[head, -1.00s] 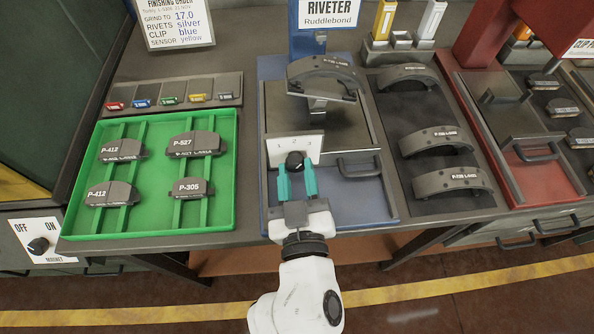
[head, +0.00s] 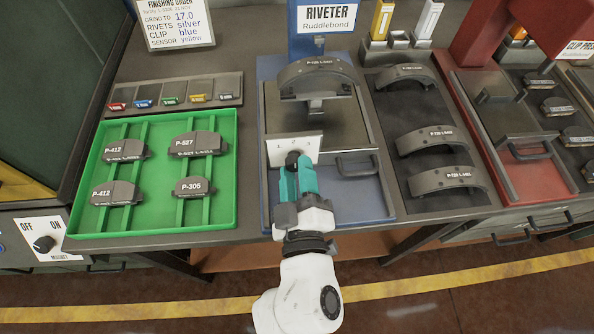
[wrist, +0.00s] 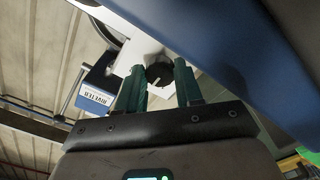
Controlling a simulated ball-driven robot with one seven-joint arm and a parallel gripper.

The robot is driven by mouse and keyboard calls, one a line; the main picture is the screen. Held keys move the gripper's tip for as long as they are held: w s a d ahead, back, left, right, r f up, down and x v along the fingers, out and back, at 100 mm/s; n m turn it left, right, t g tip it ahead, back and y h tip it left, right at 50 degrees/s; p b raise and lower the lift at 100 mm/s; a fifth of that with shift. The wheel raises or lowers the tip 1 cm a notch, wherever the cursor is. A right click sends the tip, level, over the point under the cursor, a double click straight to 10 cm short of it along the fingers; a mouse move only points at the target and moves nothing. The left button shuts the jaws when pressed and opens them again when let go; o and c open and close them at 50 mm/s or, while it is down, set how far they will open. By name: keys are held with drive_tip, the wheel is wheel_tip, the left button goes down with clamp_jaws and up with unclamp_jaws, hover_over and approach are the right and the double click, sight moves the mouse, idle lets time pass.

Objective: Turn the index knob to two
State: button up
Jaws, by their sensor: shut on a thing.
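The index knob (head: 292,157) is a round black knob on a pale upright plate (head: 309,141) at the front of the riveter. Small marks on the plate are too faint to read. My gripper (head: 297,169), with teal fingers, reaches the knob from the front and is shut on it. The fingers look rolled, one higher than the other in the head view. In the wrist view the knob (wrist: 160,75) sits between the two fingertips, with a pale line on its face. I cannot tell which number it points to.
A curved brake shoe (head: 317,78) sits on the riveter above the plate. A drawer-like handle (head: 358,165) is close on the right. A green tray (head: 228,205) with several pads lies left. More shoes (head: 432,139) lie on a dark mat to the right.

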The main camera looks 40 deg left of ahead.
idle(0.3)
drive_tip(key=o, duration=1)
drive_tip(key=shift+o, duration=0.2)
drive_tip(key=shift+s, duration=0.1)
drive_tip(key=v, duration=1)
drive_tip(key=shift+s+d+b, duration=0.2)
drive_tip(key=shift+d+b, duration=0.05)
drive_tip(key=shift+b, duration=0.2)
